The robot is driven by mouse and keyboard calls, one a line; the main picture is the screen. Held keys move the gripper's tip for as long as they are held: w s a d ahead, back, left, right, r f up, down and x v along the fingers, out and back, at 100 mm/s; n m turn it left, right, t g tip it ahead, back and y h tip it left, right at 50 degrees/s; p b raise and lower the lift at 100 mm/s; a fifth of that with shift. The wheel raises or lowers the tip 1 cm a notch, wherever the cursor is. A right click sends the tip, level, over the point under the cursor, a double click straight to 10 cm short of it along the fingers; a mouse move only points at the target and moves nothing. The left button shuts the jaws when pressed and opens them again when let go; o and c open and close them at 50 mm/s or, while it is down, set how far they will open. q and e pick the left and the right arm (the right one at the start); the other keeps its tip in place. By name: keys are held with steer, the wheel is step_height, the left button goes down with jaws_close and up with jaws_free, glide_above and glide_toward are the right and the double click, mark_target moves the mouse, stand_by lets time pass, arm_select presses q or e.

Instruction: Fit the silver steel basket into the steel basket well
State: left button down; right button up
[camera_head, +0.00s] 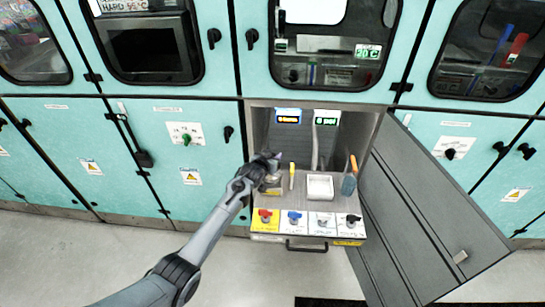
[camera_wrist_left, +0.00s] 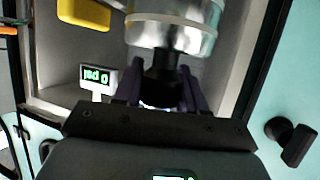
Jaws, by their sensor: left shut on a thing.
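My left gripper (camera_head: 273,160) reaches over the left side of the pulled-out drawer (camera_head: 300,203) in the open bay. In the left wrist view its fingers (camera_wrist_left: 160,90) are shut on the black neck of a shiny, silvery, round-sided thing (camera_wrist_left: 175,30), which looks like the silver steel basket. Its far end is cut off by the frame edge. In the head view the gripper mostly hides it, and whether it touches the drawer is unclear. I cannot tell which place on the drawer is the steel basket well. My right gripper is not in view.
The open grey door (camera_head: 420,220) blocks the right; two displays are at the back.

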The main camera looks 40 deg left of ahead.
arm_select(q)
steer(key=shift+f+b, duration=0.7)
steer(key=shift+f, duration=0.35)
steer(key=shift+f+b, duration=0.65)
steer(key=shift+f, duration=0.25)
steer(key=shift+f+b, duration=0.55)
steer(key=shift+f, duration=0.25)
steer(key=c, duration=0.6)
jaws_free()
steer(key=shift+o, duration=0.2)
steer(key=shift+f, duration=0.1)
